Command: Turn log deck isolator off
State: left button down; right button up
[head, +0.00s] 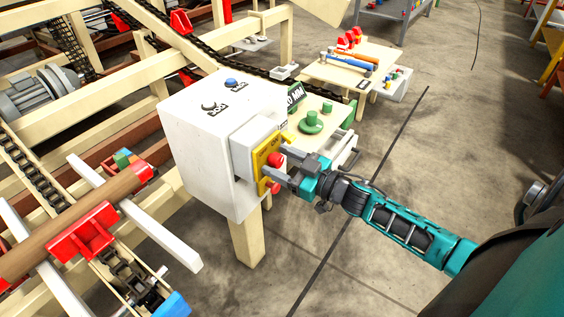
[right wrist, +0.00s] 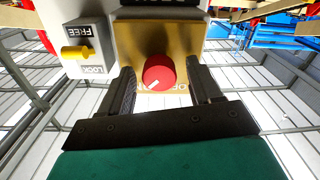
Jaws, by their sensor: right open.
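A red rotary knob (head: 275,158) stands on the yellow plate (head: 258,158) of a grey isolator box (head: 243,146), fixed to the side of a white cabinet (head: 205,135). In the right wrist view the knob (right wrist: 158,72) shows a white pointer line toward its lower left; the plate's lettering is partly hidden. My right gripper (head: 281,163) is open, with its fingers on either side of the knob; I cannot tell whether they touch it. My left gripper is not in view.
A yellow lever (right wrist: 76,53) between FREE and LOCK labels sits beside the plate. Behind the cabinet are a green round knob (head: 311,122) and a table (head: 338,77) with tools. A log (head: 75,222) lies on the deck at left.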

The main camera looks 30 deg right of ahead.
jog(key=shift+c, duration=0.2)
jog(key=c, duration=1)
